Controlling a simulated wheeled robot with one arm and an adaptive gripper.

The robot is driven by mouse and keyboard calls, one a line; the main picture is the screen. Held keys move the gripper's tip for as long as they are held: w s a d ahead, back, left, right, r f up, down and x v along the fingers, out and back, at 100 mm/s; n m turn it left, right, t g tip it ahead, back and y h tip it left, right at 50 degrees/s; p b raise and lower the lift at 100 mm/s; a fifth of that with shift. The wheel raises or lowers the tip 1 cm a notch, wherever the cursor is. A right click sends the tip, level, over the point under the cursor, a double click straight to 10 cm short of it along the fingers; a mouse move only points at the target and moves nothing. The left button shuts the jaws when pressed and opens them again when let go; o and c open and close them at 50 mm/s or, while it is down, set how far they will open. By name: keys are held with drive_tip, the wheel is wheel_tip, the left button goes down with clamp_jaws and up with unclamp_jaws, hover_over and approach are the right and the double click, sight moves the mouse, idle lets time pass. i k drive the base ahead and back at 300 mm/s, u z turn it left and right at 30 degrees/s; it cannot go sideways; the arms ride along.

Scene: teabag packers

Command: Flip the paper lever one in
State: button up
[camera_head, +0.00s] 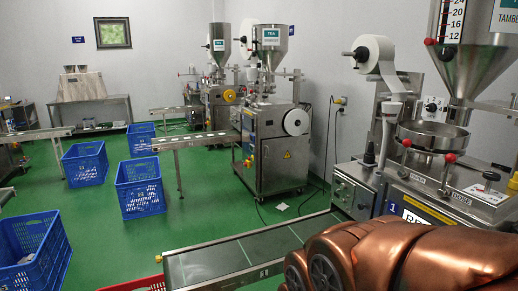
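The nearest teabag packer (465,195) stands at the right, a steel machine with a hopper (475,70) above a round steel bowl (432,137). A white paper roll (375,52) sits on a shaft at its upper left, with a paper strip running down from it. Small red knobs show on the machine, one near the bowl's left rim (407,142) and one at its front (450,158). I cannot tell which part is the paper lever. My copper-coloured arm fills the lower right and hides the machine's lower front. My gripper's fingers are not visible.
A conveyor (240,255) runs left from the near packer. A second packer (270,150) stands behind, another beyond it. Blue crates (140,187) stand on the green floor at the left, and a red crate edge (150,284) shows at the bottom. Green floor is clear between them.

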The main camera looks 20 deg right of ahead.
sight(406, 144)
drive_tip(key=z, duration=0.05)
drive_tip(key=k, duration=0.5)
drive_tip(key=z, duration=0.8)
drive_tip(key=i, duration=0.4)
drive_tip(key=z, duration=0.55)
drive_tip(key=k, duration=0.5)
drive_tip(key=u, duration=0.7)
drive_tip(key=i, duration=0.95)
drive_tip(key=u, duration=0.2)
